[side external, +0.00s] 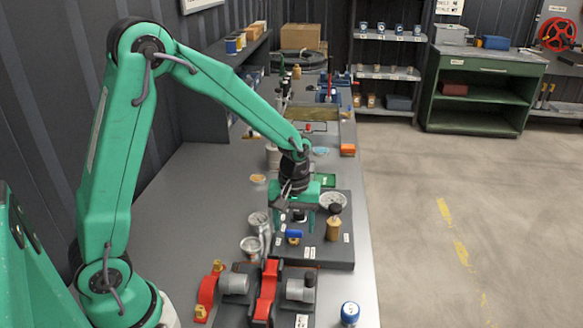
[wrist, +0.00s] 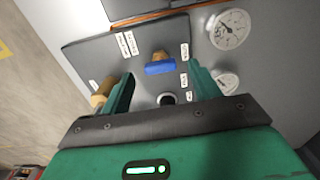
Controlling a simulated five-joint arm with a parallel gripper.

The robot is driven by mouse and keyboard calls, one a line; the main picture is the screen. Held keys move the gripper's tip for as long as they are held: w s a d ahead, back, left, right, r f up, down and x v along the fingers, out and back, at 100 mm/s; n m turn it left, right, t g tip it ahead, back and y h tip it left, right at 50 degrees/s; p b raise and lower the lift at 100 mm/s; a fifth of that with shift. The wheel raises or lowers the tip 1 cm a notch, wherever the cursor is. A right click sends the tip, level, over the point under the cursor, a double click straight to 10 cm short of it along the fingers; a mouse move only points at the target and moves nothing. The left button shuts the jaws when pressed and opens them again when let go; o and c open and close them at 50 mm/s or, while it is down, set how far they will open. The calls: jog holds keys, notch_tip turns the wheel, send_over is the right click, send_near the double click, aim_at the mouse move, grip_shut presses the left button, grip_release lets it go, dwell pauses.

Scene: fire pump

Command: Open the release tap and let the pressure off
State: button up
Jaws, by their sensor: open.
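The tap has a blue lever handle on a brass body; the blue handle (wrist: 160,67) lies across the picture in the wrist view, and also shows in the side view (side external: 294,234). It sits on a dark panel (wrist: 85,50) with small white labels. My gripper (wrist: 161,74) is open, with one green finger on each side of the handle in the picture and clear gaps between. It also shows above the panel in the side view (side external: 296,220). Whether the fingertips reach down to the handle's height I cannot tell.
Beside the tap are a gauge (wrist: 229,30), a second gauge (wrist: 226,83) and a brass cylinder (side external: 333,228), close to my fingers. Red and grey pump parts (side external: 268,290) and a blue-capped jar (side external: 349,313) stand nearer on the bench. The floor to the right is clear.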

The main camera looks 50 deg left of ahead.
aim_at(292, 232)
jog(key=shift+r, duration=3.15)
jog(key=s+r+m+t, duration=0.2)
jog(key=s+r+m, duration=0.2)
jog(key=s, duration=0.4)
jog(key=s+r+m+t, duration=0.3)
jog(key=s+r+m, duration=0.2)
jog(key=s+r, duration=0.2)
jog(key=shift+s+a+r+t, duration=0.25)
jog(key=shift+s+a+t, duration=0.1)
jog(key=shift+s, duration=0.75)
